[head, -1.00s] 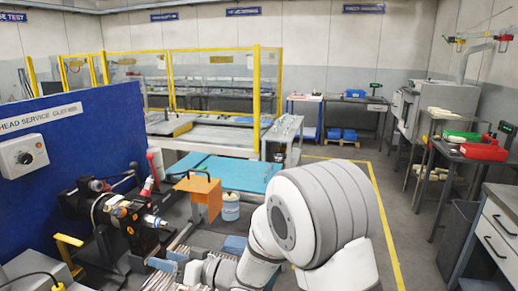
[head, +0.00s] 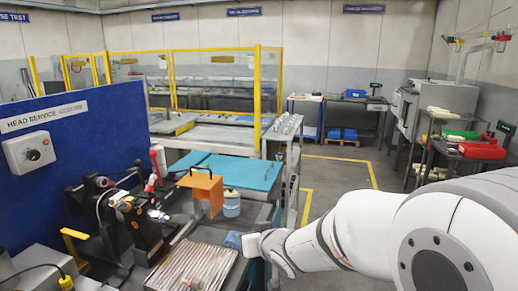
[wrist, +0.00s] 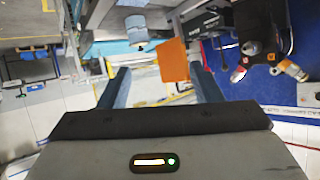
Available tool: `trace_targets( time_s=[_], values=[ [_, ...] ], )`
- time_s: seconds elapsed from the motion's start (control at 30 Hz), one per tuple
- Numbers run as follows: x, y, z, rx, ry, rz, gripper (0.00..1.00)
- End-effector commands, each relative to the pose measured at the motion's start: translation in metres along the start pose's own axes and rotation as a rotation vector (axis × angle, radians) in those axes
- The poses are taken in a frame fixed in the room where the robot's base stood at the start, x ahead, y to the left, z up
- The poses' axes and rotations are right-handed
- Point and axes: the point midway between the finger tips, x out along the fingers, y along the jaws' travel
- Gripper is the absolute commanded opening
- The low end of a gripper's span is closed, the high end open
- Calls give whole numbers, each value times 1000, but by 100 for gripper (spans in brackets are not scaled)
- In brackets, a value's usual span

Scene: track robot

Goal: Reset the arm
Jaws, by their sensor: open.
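My arm (head: 360,225) comes in from the right of the head view, white and grey, and reaches left over the near end of the bench. I cannot make out its jaws clearly in the head view. In the wrist view my gripper (wrist: 159,80) shows two blue-grey fingers spread wide apart, with nothing between them. The wrist picture is upside down. An orange block (wrist: 173,60) shows beyond the fingers, apart from them.
The orange block (head: 202,192) has a dark handle and stands beside a blue-white tub (head: 231,204). A ribbed tray (head: 190,268) lies at the front, near a black machine fixture (head: 143,228) and a blue panel (head: 60,165). Clear floor (head: 335,172) lies behind the arm.

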Motion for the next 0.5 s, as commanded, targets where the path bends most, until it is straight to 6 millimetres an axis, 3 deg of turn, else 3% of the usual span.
trace_targets(
  time_s=[0.03,0.1,0.23,0.37,0.5],
  values=[
    [-21,23,2,5,-41,87,58],
    [-48,49,13,19,-124,192,58],
    [-107,80,42,67,-300,336,58],
    [-167,89,77,135,-488,404,58],
    [-219,78,110,202,-659,401,58]
  ],
)
